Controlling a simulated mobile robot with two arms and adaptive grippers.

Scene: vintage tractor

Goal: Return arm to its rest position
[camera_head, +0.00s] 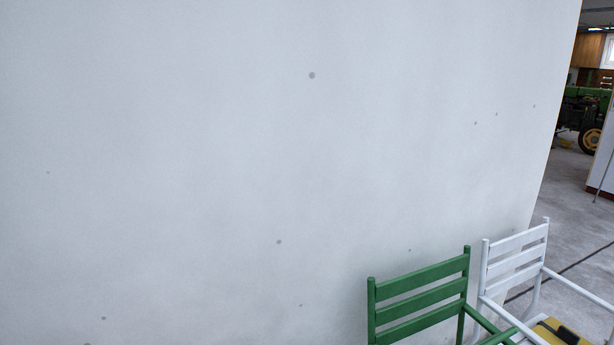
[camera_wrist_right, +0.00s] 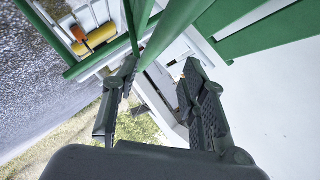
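My right gripper (camera_wrist_right: 160,72) shows in the right wrist view with its two dark fingers apart. It is open, and I see nothing held between them. Green chair bars (camera_wrist_right: 185,25) and white parts lie beyond the fingertips; the distance to them is hard to tell. Neither gripper nor arm shows in the head view, and my left gripper is in no view.
A green chair (camera_head: 420,298) and a white chair (camera_head: 515,262) stand at the lower right by a pale wall (camera_head: 250,150). A yellow thing (camera_head: 562,334) with a dark part lies on the white chair's seat. Open floor (camera_head: 570,220) and a tractor (camera_head: 588,118) show beyond the wall's edge.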

